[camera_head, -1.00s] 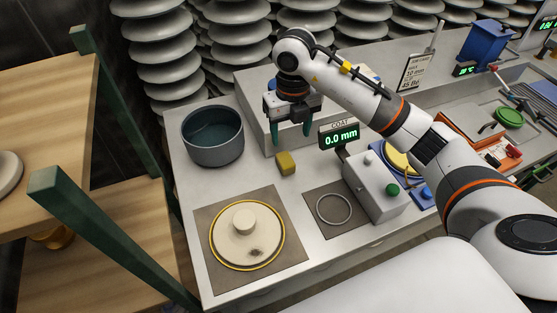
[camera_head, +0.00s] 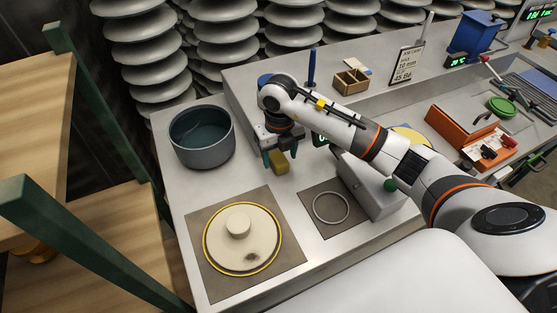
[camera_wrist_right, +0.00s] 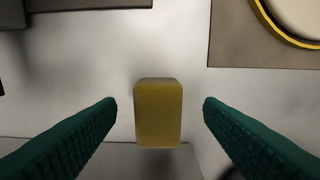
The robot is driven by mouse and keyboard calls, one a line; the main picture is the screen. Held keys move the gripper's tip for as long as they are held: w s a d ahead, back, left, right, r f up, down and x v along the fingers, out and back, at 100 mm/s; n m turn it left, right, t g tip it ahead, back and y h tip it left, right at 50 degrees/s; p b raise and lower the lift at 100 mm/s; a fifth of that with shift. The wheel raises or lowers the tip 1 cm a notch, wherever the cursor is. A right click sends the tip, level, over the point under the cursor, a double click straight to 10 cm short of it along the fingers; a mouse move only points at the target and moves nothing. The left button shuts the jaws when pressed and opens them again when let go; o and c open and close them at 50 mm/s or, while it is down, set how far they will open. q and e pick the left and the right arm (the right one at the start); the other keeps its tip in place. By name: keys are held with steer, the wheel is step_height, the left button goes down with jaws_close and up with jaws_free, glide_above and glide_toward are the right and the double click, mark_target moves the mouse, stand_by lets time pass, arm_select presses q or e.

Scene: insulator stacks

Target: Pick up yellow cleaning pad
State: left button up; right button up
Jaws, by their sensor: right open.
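The yellow cleaning pad (camera_head: 279,162) is a small block on the light worktop, right of the dark pot. In the right wrist view the pad (camera_wrist_right: 158,113) lies between the two green fingers, with a clear gap on each side. My right gripper (camera_head: 281,158) is open, pointing down just above and around the pad; it also shows in the right wrist view (camera_wrist_right: 160,108). I cannot tell whether the fingertips reach the worktop. My left gripper is not in view.
A dark grey pot (camera_head: 202,138) stands to the left of the pad. A round cream disc with a yellow rim (camera_head: 242,240) lies on a brown mat in front. A thin ring (camera_head: 331,207) lies on another mat. A grey box with a green button (camera_head: 372,188) stands right.

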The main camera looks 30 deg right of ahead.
mark_target(280, 160)
step_height(280, 160, down, 3)
steer(key=shift+w+d+f, duration=0.1)
steer(key=shift+w, duration=0.05)
steer(key=shift+c, duration=0.3)
steer(key=c, duration=1)
step_height(280, 160, up, 10)
steer(key=shift+r+b, duration=0.1)
steer(key=shift+b, duration=0.3)
